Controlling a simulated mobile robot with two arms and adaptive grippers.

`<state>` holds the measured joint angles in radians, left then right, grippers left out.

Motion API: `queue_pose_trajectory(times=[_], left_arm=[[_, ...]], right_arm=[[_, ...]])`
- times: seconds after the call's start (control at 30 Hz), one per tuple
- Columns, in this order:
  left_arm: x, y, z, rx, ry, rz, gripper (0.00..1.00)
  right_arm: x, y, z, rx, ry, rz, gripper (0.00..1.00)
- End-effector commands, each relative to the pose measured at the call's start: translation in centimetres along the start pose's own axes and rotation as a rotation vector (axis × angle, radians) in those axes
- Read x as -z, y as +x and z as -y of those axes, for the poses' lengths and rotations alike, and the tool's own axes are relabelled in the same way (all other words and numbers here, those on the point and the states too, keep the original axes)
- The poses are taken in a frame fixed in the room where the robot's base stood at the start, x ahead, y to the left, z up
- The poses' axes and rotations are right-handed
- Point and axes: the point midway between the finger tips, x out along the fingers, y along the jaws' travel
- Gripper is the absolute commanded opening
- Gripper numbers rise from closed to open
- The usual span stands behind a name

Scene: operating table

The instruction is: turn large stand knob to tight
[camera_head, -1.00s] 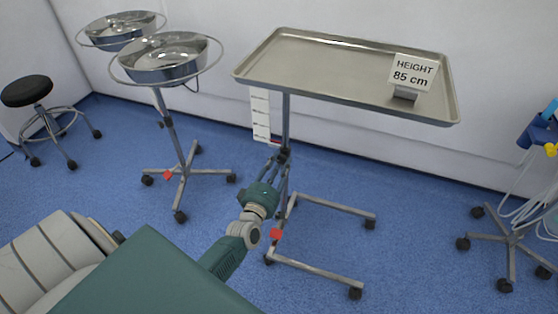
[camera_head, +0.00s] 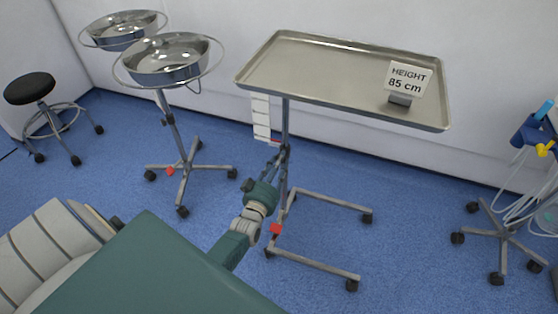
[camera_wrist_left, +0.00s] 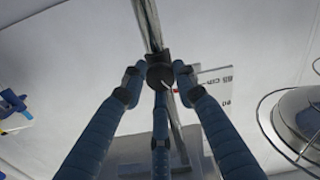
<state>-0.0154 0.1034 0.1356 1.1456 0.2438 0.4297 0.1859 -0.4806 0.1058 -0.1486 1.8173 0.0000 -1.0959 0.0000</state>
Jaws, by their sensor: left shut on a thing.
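The large stand carries a flat steel tray (camera_head: 290,58) on a post (camera_head: 284,118) above a wheeled base (camera_head: 318,266). My left gripper (camera_head: 281,155) is at the post below the tray, its fingers closed around the dark knob. In the left wrist view the round black knob (camera_wrist_left: 160,75) with a pale line sits between the blue fingertips of the left gripper (camera_wrist_left: 158,84). The post runs behind it. The knob is mostly hidden by the fingers in the head view. My right gripper is not in view.
A sign (camera_head: 408,78) reading "HEIGHT 85 cm" stands on the tray. A white scale strip (camera_head: 261,117) hangs beside the post. A double basin stand (camera_head: 166,60) and a black stool (camera_head: 30,88) are at left. A green-draped table (camera_head: 140,270) is in front.

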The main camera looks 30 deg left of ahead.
Motion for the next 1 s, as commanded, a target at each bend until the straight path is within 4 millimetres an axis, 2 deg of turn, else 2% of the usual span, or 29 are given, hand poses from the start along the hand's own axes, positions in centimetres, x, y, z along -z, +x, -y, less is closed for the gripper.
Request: queue_pose_trajectory(times=[0.23, 0.5, 1.0], left_arm=[[-0.5, -0.2, -0.2, -0.003, 0.222, 0.012, 0.03], [-0.5, -0.2, -0.1, -0.003, 0.410, 0.012, 0.03], [-0.7, -0.2, 0.0, -0.003, 0.542, 0.014, 0.03]], right_arm=[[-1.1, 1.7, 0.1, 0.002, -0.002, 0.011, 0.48], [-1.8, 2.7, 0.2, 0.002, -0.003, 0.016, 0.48], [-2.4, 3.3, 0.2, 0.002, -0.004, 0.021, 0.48]])
